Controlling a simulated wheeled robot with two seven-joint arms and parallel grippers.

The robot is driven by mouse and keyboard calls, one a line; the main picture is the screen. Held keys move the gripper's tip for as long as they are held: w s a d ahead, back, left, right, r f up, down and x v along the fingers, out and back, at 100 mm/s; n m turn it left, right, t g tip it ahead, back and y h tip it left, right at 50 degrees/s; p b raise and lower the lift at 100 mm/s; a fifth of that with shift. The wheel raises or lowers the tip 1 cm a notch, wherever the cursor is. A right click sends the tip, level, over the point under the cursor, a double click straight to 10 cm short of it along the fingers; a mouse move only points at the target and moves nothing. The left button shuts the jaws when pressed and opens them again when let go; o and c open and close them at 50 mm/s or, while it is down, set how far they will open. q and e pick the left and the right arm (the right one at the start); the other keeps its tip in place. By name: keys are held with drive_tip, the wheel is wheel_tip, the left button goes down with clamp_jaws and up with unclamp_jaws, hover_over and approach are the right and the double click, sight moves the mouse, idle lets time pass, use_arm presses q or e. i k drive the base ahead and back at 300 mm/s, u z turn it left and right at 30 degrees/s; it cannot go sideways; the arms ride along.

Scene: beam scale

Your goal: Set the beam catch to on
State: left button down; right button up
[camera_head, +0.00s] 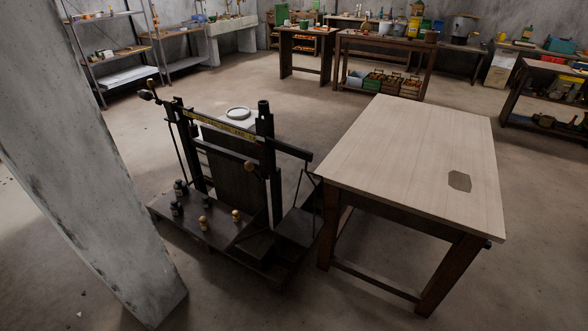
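The beam scale (232,170) stands on the floor left of the middle, a dark frame with two posts. A yellowish marked beam (215,127) runs between the posts near the top. Several small weights (180,187), dark and brass, stand on the scale's low platform (230,226). Neither of my grippers is in view.
A pale wooden table (415,150) with a dark patch stands right of the scale, close to it. A grey slanting pillar (85,150) fills the left side. Shelves and benches (385,47) line the back. Open floor lies behind the scale.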

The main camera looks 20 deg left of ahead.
sight(249, 167)
drive_tip(key=z, duration=0.3)
drive_tip(key=i, duration=0.85)
drive_tip(key=u, duration=0.4)
